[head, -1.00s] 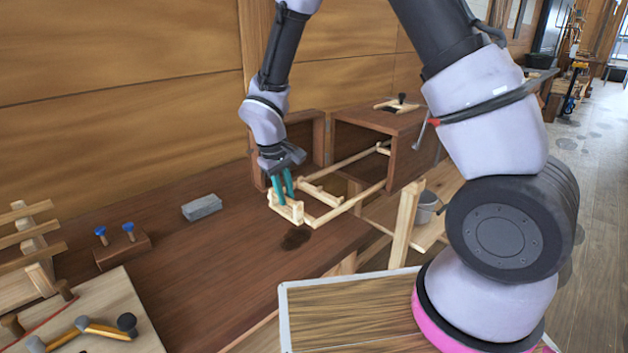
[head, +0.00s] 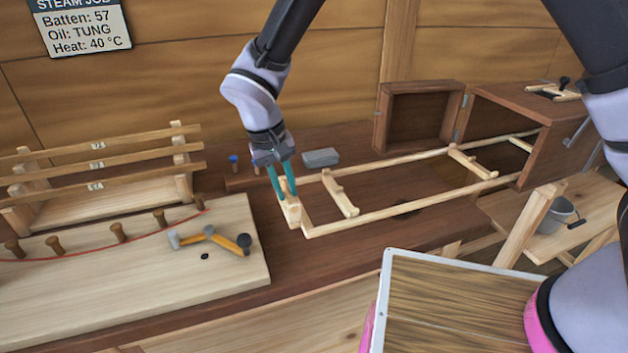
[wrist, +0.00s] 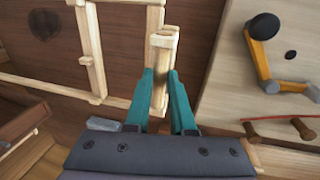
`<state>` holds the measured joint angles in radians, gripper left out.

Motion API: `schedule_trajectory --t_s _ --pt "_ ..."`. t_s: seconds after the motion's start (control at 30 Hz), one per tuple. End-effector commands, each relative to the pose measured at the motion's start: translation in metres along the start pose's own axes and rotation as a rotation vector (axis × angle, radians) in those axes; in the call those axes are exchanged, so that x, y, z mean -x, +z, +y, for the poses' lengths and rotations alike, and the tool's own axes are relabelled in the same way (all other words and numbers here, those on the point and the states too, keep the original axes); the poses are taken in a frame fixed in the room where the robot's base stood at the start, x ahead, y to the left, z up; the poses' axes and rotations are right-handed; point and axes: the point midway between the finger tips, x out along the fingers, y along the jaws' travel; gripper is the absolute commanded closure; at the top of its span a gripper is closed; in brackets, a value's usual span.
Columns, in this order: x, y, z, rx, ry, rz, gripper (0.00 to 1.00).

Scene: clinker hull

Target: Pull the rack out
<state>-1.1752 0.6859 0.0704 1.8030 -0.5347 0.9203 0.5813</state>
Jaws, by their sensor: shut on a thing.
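The rack (head: 410,208) is a pale wooden ladder-like frame with long side rails and cross bars. It extends left from the open dark-brown box (head: 541,130) over the bench, and its far end is still inside the box. My gripper (head: 284,192), with teal fingers, is shut on the upright block at the rack's near end. In the wrist view the fingers (wrist: 161,105) close around this pale block, and the rack's rails (wrist: 88,50) run to the left of it. The box's door (head: 420,115) stands open.
A grey block (head: 320,158) lies behind the rack. A stand with several battens (head: 100,165) and a pale board (head: 140,260) with pegs and a yellow-grey jointed tool (head: 210,237) are at left. A bucket (head: 556,215) stands at right.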

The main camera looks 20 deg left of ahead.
Motion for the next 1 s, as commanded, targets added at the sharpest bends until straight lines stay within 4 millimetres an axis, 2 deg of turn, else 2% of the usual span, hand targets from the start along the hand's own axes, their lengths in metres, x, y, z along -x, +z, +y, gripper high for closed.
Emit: schedule_trajectory --t_s 0.03,0.2,0.6,0.63,0.7,1.0 --pt "0.002 -0.001 -0.007 0.002 -0.002 0.003 1.0" --pt "0.005 -0.002 -0.019 0.001 -0.002 0.004 1.0" --pt "0.005 -0.002 -0.021 0.0 -0.002 0.004 1.0" --pt "0.005 -0.002 -0.021 0.0 -0.002 0.004 0.74" --pt "0.005 -0.002 -0.021 0.0 -0.002 0.004 0.48" --pt "0.005 -0.001 -0.021 0.0 -0.001 0.002 0.48"
